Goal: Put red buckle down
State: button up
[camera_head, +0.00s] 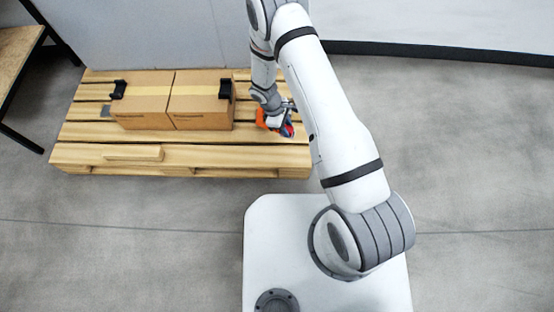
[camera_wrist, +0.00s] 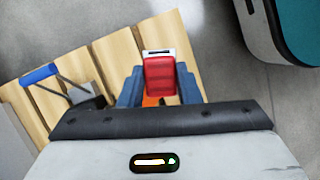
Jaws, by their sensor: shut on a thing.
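The red buckle (camera_wrist: 160,76) is between the two blue-grey fingers of my gripper (camera_wrist: 160,87) in the wrist view. The gripper is shut on it. A pale metallic edge shows at the buckle's far end. The wooden pallet slats (camera_wrist: 117,55) lie below it; I cannot tell whether the buckle touches them. In the head view my gripper (camera_head: 283,124) is low at the pallet's right end, beside the boxes, and the arm partly hides it.
Two cardboard boxes (camera_head: 142,112) (camera_head: 200,112) stand side by side on the pallet (camera_head: 200,156), with black corner pieces (camera_head: 119,89) (camera_head: 225,89). An orange item (camera_head: 261,116) is by the gripper. A blue-handled item (camera_wrist: 38,75) is at the wrist view's left.

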jog(key=a+f+n+b, duration=0.1)
jog(key=f+b, duration=0.1)
jog(key=f, duration=0.3)
jog(key=a+f+n+b, duration=0.1)
jog(key=f+b, duration=0.1)
jog(key=f, duration=0.3)
jog(key=a+f+n+t+b, duration=0.1)
jog(key=f+b, duration=0.1)
jog(key=f, duration=0.3)
jog(key=shift+s+a+f, duration=0.1)
jog(key=shift+f, duration=0.3)
jog(key=shift+f, duration=0.1)
jog(key=shift+f+b, duration=0.15)
jog(key=shift+b, duration=0.15)
jog(key=o, duration=1)
